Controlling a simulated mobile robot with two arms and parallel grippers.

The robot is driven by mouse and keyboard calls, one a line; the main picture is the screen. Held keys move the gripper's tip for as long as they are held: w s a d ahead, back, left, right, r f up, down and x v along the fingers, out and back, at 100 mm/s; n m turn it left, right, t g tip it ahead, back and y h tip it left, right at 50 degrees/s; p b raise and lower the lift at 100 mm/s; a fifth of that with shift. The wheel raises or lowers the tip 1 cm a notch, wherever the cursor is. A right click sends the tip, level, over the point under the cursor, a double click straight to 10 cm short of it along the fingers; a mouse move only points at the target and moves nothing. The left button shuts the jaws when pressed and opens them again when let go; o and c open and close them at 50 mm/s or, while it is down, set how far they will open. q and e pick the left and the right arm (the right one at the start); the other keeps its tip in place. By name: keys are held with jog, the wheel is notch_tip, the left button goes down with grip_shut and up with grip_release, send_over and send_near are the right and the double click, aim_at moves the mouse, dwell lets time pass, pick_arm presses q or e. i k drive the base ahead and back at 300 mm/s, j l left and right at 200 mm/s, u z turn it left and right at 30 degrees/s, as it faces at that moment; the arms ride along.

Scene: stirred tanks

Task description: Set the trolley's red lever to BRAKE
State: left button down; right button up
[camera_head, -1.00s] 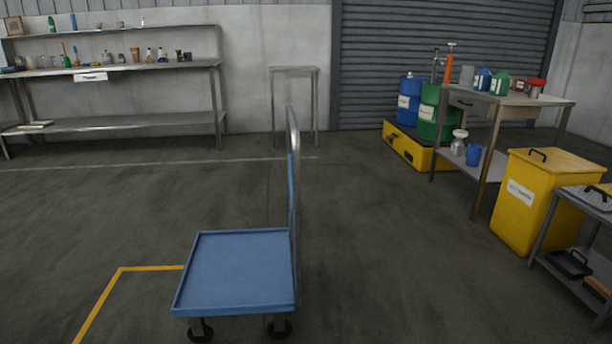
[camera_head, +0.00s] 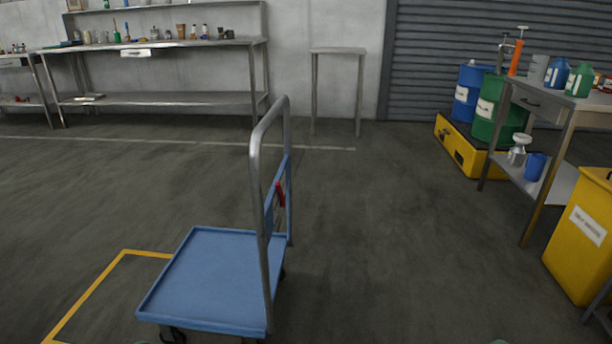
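The blue trolley (camera_head: 212,279) stands on the floor in the lower middle of the head view, with an empty flat deck. Its grey tube handle (camera_head: 257,165) rises on the deck's right side. The red lever (camera_head: 280,194) shows on the handle frame, partly behind the tube and seen at an angle. Its setting and any BRAKE marking cannot be read from here.
A yellow line (camera_head: 87,293) on the floor runs beside and under the trolley's left. Floor right of the trolley (camera_head: 390,250) is clear. A workbench (camera_head: 545,105), yellow bin (camera_head: 587,235) and drums on a yellow base (camera_head: 462,150) stand at right. Shelving (camera_head: 160,99) lines the back wall.

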aim_at(277, 185)
jog(key=i+l+u, duration=0.1)
jog(key=l, duration=0.3)
jog(key=i+l+u, duration=0.1)
jog(key=i+l, duration=0.15)
jog(key=l, duration=0.15)
jog(key=i+l+u, duration=0.1)
jog(key=l, duration=0.35)
jog(key=i+l+u, duration=0.1)
jog(key=l, duration=0.35)
jog(key=i+l+u, duration=0.1)
jog(key=l, duration=0.35)
jog(key=i+l+u, duration=0.1)
jog(key=l, duration=0.35)
jog(key=i, duration=0.05)
